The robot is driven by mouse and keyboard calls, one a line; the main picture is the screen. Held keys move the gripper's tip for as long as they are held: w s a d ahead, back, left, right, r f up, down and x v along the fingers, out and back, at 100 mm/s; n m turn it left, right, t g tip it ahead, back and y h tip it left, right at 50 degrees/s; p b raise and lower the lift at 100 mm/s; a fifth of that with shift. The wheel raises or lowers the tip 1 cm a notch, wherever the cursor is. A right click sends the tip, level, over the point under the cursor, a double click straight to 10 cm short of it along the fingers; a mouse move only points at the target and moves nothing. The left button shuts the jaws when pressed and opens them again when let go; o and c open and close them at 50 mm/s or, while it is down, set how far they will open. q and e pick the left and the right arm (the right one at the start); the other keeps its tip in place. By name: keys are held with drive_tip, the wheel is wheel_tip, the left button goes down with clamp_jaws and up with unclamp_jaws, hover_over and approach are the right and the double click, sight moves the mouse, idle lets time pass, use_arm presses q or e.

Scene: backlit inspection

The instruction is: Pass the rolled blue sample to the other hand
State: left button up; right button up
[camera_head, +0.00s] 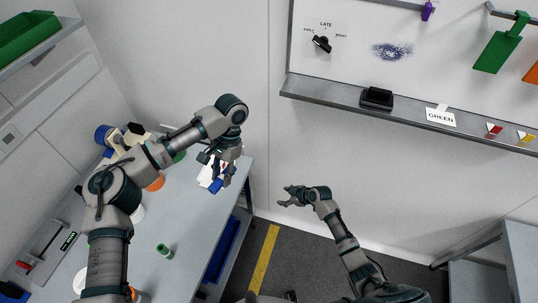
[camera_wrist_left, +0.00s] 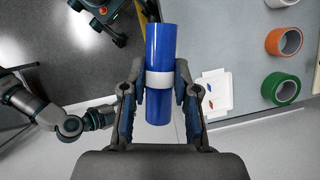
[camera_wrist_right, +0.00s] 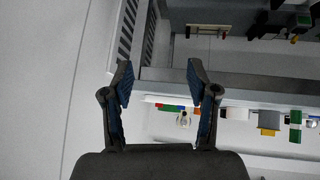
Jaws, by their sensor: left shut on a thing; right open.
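The rolled blue sample (camera_wrist_left: 160,48) is a blue cylinder with a white band (camera_wrist_left: 160,80) around its middle. My left gripper (camera_wrist_left: 160,88) is shut on it around the band. In the head view the sample (camera_head: 216,186) is small and partly hidden by my left gripper (camera_head: 224,177), near the right edge of the table. My right gripper (camera_head: 287,197) is open and empty, to the right of the sample and apart from it. The right wrist view also shows the right gripper (camera_wrist_right: 160,85) with its fingers spread and nothing between them.
The grey table (camera_head: 188,232) holds a green roll (camera_head: 165,251), an orange roll (camera_head: 156,182) and several other items. A white sheet or box (camera_wrist_left: 207,92) lies near its edge. A whiteboard ledge (camera_head: 330,97) runs along the wall. The space between my grippers looks clear.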

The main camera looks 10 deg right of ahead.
use_arm(q)
drive_tip(key=shift+d, duration=0.1)
use_arm(e)
drive_tip(key=w+a+r+n+y, duration=0.1)
drive_tip(key=a+r+n+y, duration=0.2)
drive_tip(key=r, duration=0.8)
drive_tip(key=w+a+r+n+y, duration=0.15)
drive_tip(key=r+n, duration=0.35)
drive_tip(key=r, duration=0.7)
drive_tip(key=s+a+r+n+g, duration=0.1)
drive_tip(key=s+r+n, duration=0.1)
drive_tip(key=r, duration=0.2)
drive_tip(key=s+a+r+n, duration=0.1)
drive_tip(key=a+r+n, duration=0.15)
drive_tip(key=r, duration=0.25)
use_arm(q)
drive_tip(key=shift+s, duration=0.1)
use_arm(e)
drive_tip(key=n+g+y, duration=0.1)
drive_tip(key=n+g, duration=0.1)
drive_tip(key=n, duration=0.5)
approach(235, 168)
drive_tip(key=shift+m, duration=0.25)
drive_tip(key=x, duration=1)
drive_tip(key=shift+w+f, duration=0.2)
drive_tip(key=shift+f, duration=0.05)
drive_tip(key=shift+d, duration=0.1)
clamp_jaws()
use_arm(q)
drive_tip(key=o, duration=1)
